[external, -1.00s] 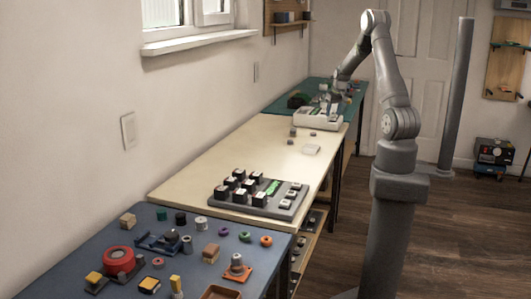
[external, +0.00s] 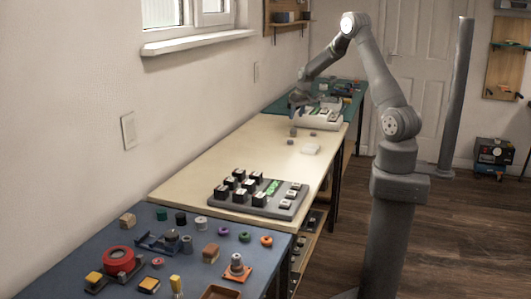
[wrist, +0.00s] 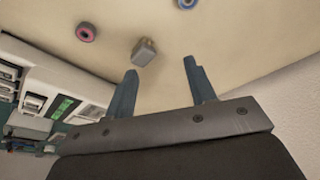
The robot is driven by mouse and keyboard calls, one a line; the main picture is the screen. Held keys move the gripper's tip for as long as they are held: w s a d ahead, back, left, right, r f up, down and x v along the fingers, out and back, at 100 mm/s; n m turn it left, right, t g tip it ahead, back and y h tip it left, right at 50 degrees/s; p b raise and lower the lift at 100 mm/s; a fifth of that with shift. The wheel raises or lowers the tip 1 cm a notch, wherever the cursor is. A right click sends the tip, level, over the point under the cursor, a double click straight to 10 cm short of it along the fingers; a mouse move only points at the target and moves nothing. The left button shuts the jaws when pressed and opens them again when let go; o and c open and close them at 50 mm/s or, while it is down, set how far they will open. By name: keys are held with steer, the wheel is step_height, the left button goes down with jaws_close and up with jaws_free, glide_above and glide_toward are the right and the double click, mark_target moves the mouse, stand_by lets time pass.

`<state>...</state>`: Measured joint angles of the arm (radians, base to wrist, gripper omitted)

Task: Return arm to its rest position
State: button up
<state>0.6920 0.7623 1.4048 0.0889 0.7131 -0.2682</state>
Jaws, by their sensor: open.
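My gripper (external: 294,110) is above the far part of the cream table (external: 200,187), near the wall side and beside a white board tray (external: 318,124). In the wrist view my gripper's two blue-grey fingers (wrist: 158,84) stand apart with nothing between them. A small grey block (wrist: 144,51) lies on the cream surface beyond the fingertips. My arm is bent, with its elbow raised high.
A pink-red ring (wrist: 86,32) and a blue ring (wrist: 187,3) lie near the block. A grey tray of dark blocks (external: 300,205) stands at the cream table's near end. A blue table (external: 70,240) in front holds many small parts. Wall and window are at left.

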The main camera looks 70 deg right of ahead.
steer(key=w+a+n, duration=0.2)
steer(key=w+a, duration=0.4)
steer(key=a, duration=0.5)
steer(key=w+a+n+y, duration=0.1)
steer(key=w+a, duration=0.5)
steer(key=a, duration=0.5)
steer(key=w+a+n, duration=0.2)
steer(key=w+a, duration=0.4)
steer(key=a, duration=0.5)
steer(key=shift+w+n, duration=0.2)
steer(key=shift+n, duration=0.1)
steer(key=shift+a, duration=0.1)
